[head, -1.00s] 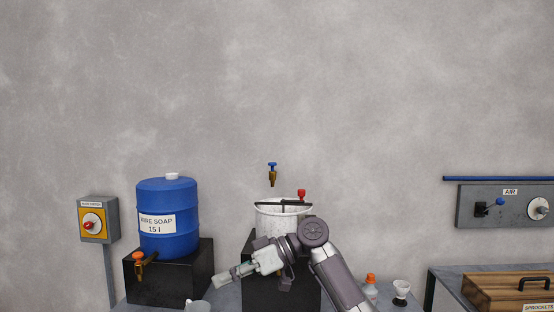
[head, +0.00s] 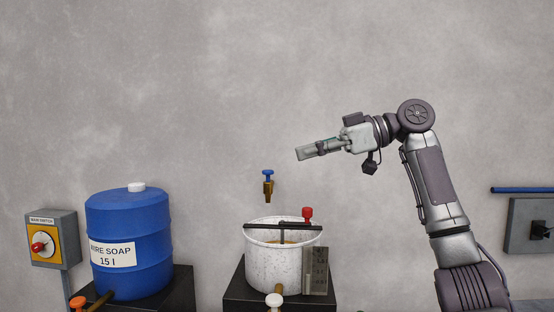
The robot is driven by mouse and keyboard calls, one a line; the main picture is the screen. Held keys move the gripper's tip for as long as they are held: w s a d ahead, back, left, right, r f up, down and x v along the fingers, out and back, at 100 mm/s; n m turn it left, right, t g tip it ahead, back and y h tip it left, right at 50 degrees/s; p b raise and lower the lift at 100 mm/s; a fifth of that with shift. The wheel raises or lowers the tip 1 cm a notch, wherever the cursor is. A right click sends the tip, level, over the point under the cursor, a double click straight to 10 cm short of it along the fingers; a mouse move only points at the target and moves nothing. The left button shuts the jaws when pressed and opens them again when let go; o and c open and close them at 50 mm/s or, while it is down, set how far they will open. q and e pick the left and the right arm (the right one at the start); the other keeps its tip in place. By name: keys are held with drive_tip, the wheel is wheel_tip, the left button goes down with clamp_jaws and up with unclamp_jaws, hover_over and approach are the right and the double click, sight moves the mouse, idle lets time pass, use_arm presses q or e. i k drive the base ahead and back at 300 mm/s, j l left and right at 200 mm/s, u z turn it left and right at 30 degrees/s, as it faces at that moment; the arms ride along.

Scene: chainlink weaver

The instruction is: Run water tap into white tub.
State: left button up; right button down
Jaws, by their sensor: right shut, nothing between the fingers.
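The water tap (head: 268,187), brass with a blue handle, is on the wall just above the back left of the white tub's rim. No stream of water shows below it. The white tub (head: 262,265) is speckled and stands on a black block, with a dark bar across its top and brownish contents partly visible inside. My right gripper (head: 302,154) is shut and empty, in the air above and to the right of the tap, pointing left. It touches nothing. My left gripper is not in view.
A red-handled part (head: 307,215) stands at the tub's back rim and a grey plate (head: 316,270) at its right side. A white knob (head: 274,300) is at its front. A blue soap drum (head: 128,230) and a wall switch (head: 43,246) are at left. The wall above is clear.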

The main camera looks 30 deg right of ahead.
sight(268, 172)
drive_tip(key=i+l, duration=0.8)
